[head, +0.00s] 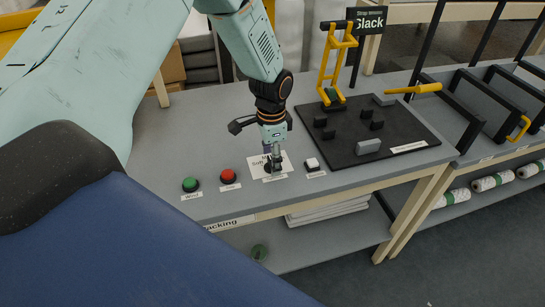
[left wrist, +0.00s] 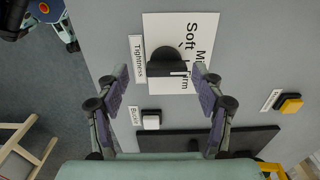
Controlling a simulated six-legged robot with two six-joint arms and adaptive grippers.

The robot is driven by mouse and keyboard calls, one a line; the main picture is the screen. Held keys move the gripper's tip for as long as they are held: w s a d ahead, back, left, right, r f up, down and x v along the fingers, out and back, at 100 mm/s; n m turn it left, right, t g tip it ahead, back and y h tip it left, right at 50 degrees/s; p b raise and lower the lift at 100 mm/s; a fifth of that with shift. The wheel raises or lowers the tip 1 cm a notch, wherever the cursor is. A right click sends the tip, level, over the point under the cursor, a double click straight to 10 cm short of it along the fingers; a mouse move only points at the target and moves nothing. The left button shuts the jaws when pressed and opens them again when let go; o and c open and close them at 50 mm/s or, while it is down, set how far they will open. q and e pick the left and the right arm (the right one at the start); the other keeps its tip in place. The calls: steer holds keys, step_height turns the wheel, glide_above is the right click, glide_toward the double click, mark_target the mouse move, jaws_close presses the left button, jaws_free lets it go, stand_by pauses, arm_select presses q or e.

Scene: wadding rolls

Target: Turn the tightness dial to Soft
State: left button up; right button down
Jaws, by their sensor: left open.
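The tightness dial (left wrist: 163,62) is a dark round knob with a raised bar on the grey bench, beside a label reading "Tightness" (left wrist: 137,62). Its white scale card (left wrist: 207,25) shows "Soft" and other words, partly hidden by the knob. In the head view the left gripper (head: 273,165) points down over the card (head: 288,159) and hides most of the dial. My right gripper is not in view.
A green button (head: 190,184) and a red button (head: 228,176) are left of the dial; a white button (head: 312,163) is just right. A black board (head: 400,138) with dark blocks and a yellow clamp (head: 333,65) stands farther right. The bench's front edge is close.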

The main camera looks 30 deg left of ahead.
arm_select(q)
steer(key=shift+a+f, duration=0.1)
steer(key=shift+f, duration=0.1)
steer(key=shift+w+a+f, duration=0.15)
steer(key=shift+f, duration=0.05)
steer(key=shift+w+a+f, duration=0.15)
steer(key=shift+w+f, duration=0.1)
steer(key=shift+w, duration=0.1)
steer(key=shift+c, duration=0.9)
steer(key=shift+s+d+r, duration=0.3)
steer(key=shift+r, duration=0.05)
steer(key=c, duration=0.3)
steer(key=shift+c, duration=0.8)
steer(key=shift+a+f, duration=0.2)
steer(key=c, duration=0.3)
steer(key=shift+c, duration=1)
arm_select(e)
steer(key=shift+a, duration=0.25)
